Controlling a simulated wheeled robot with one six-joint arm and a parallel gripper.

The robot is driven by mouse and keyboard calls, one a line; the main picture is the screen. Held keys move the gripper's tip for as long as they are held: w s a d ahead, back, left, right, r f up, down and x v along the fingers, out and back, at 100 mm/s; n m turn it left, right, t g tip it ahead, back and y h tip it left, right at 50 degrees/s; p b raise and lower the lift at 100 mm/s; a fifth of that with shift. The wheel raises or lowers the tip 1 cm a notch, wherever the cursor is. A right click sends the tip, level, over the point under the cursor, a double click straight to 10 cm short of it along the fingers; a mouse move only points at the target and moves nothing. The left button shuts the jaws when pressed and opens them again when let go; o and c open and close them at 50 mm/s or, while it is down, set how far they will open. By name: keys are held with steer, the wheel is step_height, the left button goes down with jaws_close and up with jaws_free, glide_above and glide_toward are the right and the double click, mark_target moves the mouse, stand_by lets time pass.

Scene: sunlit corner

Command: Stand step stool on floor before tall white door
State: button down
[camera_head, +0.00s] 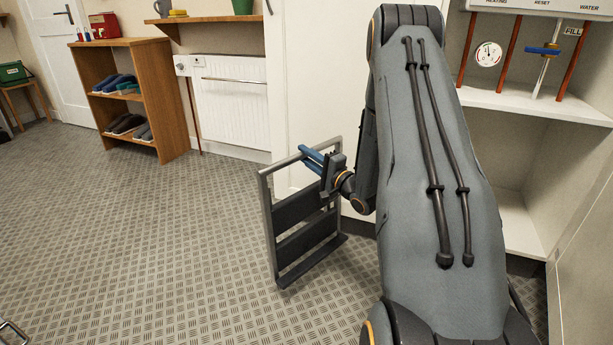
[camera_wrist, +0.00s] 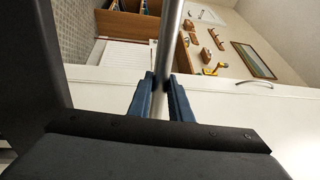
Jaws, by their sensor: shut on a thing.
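The step stool (camera_head: 303,207) has a grey metal tube frame and dark treads. It is held upright and slightly tilted, and looks folded flat. My gripper (camera_head: 304,157) has blue fingers shut on the frame near its top. In the wrist view the grey tube (camera_wrist: 170,35) runs between the blue fingers of my gripper (camera_wrist: 160,80). I cannot tell whether the stool's feet touch the floor. A tall white door (camera_head: 318,70) stands behind the stool, partly hidden by my arm. A white front with a dark handle (camera_wrist: 254,83) shows in the wrist view.
A white radiator (camera_head: 232,112) and a wooden shoe rack (camera_head: 150,95) stand left of the tall door. Another white door (camera_head: 68,60) is at the far left. An open white cabinet (camera_head: 520,100) with pipes is on the right.

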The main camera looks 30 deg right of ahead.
mark_target(308, 181)
steer(key=shift+w+d+f+b, duration=0.1)
steer(key=shift+f+b, duration=0.95)
steer(key=shift+f, duration=1.15)
steer(key=shift+w+f+b, duration=0.1)
steer(key=shift+f+b, duration=0.9)
steer(key=shift+f, duration=1.2)
steer(key=shift+s, duration=0.1)
steer(key=c, duration=2)
jaws_free()
steer(key=shift+f, duration=0.3)
steer(key=o, duration=0.4)
steer(key=shift+r, duration=0.1)
steer(key=shift+s, duration=0.3)
steer(key=p+v, duration=0.4)
steer(key=v, duration=0.7)
steer(key=shift+s+d+p, duration=0.1)
steer(key=shift+s+p, duration=0.15)
steer(key=shift+p, duration=0.15)
